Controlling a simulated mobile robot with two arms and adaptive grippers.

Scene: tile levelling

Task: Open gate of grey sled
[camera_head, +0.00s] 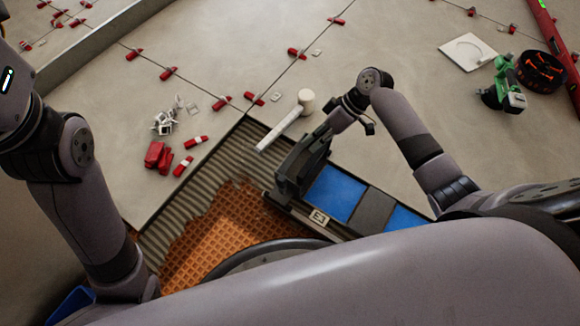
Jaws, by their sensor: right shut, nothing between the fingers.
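The grey sled (374,210) lies at the lower middle, with blue panels on its top and a small label on its near side. A dark upright part, which looks like its gate (295,168), stands at its left end. My right gripper (322,133) is just above and behind that end, shut and empty. I cannot tell whether it touches the gate, or whether the gate is open. My left arm comes in at the left, but its gripper is out of view.
A white mallet (287,121) lies just left of the right gripper. Ribbed mortar (190,175) and an orange waffled mat (222,232) lie left of the sled. Red wedges (158,156) and white clips (163,123) lie on the tiles. A green tool (503,88) is at the right.

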